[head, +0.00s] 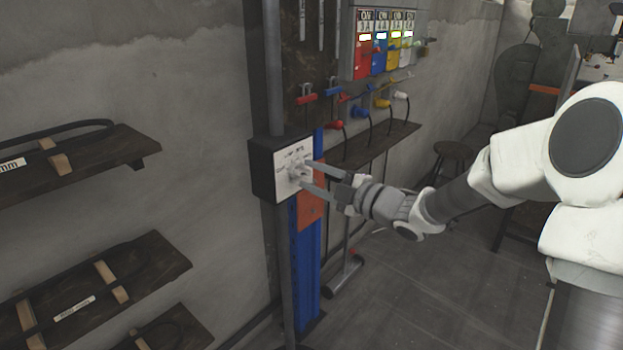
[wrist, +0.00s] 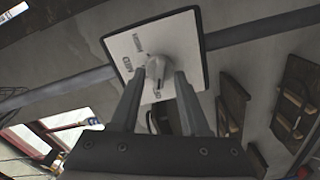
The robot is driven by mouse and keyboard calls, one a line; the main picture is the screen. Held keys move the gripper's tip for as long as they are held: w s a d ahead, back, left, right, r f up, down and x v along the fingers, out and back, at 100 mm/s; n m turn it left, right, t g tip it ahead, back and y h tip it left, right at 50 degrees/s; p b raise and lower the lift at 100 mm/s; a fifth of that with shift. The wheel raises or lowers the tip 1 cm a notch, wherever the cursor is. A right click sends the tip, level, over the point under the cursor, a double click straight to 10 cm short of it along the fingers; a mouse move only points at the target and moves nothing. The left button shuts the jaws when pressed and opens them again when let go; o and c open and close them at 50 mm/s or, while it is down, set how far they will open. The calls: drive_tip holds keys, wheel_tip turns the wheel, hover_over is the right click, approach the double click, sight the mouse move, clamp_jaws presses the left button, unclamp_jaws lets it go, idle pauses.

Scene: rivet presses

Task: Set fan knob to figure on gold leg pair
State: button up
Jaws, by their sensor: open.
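The fan knob (head: 296,173) is a pale grey dial on the white face of a dark box (head: 262,170), which is fixed to a grey pole by the wall. I cannot pick out a gold leg pair for certain. A panel at the back has red, blue, yellow (head: 398,56) and white sections with small signs above.
Below the panel are coloured handles and plugs (head: 381,103) with black cables over a shelf (head: 372,146). A blue post (head: 305,262) stands beneath the box. Wooden shelves (head: 95,280) with belts jut out at left. A stool (head: 453,152) stands behind; the floor between is clear.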

drive_tip(key=shift+w+a, duration=0.2)
drive_tip(key=shift+a, duration=0.05)
clamp_jaws()
drive_tip(key=shift+r+m+p, duration=0.1)
drive_tip(key=shift+m+p, duration=0.2)
drive_tip(key=m+p, duration=0.3)
drive_tip(key=m, duration=0.1)
drive_tip(key=shift+r+p, duration=0.1)
drive_tip(key=shift+p, duration=0.3)
drive_tip(key=shift+m+p, duration=1.4)
drive_tip(key=shift+m, duration=0.6)
drive_tip(key=shift+f, duration=0.2)
